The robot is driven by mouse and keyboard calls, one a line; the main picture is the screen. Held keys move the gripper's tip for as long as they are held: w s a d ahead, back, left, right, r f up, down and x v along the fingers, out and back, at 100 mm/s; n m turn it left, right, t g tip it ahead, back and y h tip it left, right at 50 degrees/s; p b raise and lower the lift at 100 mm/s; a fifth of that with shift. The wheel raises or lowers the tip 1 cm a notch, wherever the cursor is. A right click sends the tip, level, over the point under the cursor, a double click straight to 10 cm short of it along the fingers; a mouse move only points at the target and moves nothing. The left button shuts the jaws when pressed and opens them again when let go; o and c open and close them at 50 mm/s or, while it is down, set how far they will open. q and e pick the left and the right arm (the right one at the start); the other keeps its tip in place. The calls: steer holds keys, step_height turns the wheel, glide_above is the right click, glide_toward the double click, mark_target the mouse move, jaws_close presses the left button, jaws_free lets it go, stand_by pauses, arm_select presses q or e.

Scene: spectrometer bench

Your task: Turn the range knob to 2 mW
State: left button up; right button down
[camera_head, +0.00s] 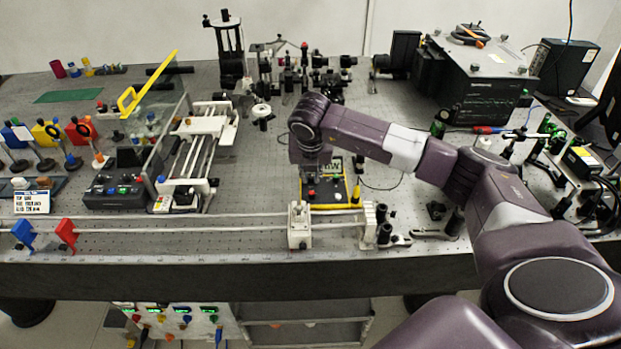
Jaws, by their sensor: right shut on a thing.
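A small power meter box (340,194) with a black face and yellow edges stands on the optical table near its front middle. Its upright display (334,166) is partly covered by my arm, and only the end of its reading shows. My right gripper (311,180) points down over the left part of the box's face and is shut on the range knob. The fingers and the arm hide the knob, so its pointer and the range marks cannot be read. A small red button shows just below the gripper. My left gripper is not in view.
A white carriage (299,228) on a long rail stands just in front of the meter. A control box (116,190) with coloured buttons lies to the left. A large black instrument (478,80) stands at the back right. Posts and mounts crowd the right side.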

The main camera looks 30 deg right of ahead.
steer(key=n+b, duration=0.2)
steer(key=n+y+b, duration=0.1)
steer(key=shift+d+f+t+b, duration=0.2)
steer(key=shift+d+t+b, duration=0.05)
steer(key=shift+t+b, duration=0.15)
steer(key=shift+n+y+b, duration=0.4)
steer(key=shift+n+b, duration=0.25)
steer(key=shift+n, duration=0.45)
steer(key=n, duration=0.1)
steer(key=n+y+b, duration=0.1)
steer(key=shift+d+r+n, duration=0.15)
steer(key=shift+n, duration=0.25)
steer(key=shift+n+y+b, duration=0.4)
steer(key=shift+n+b, duration=0.05)
steer(key=shift+n, duration=0.35)
steer(key=n, duration=0.1)
steer(key=n+y, duration=0.1)
steer(key=shift+w+d+r+n, duration=0.1)
steer(key=shift+d+r+n, duration=0.05)
steer(key=shift+n, duration=0.25)
steer(key=n+g, duration=0.1)
steer(key=n, duration=0.2)
steer(key=n+y, duration=0.1)
steer(key=n, duration=0.1)
steer(key=shift+w+d+n+g+y+p, duration=0.15)
steer(key=shift+n+g+y+p, duration=0.15)
steer(key=shift+n+g, duration=0.1)
steer(key=c, duration=1.9)
jaws_free()
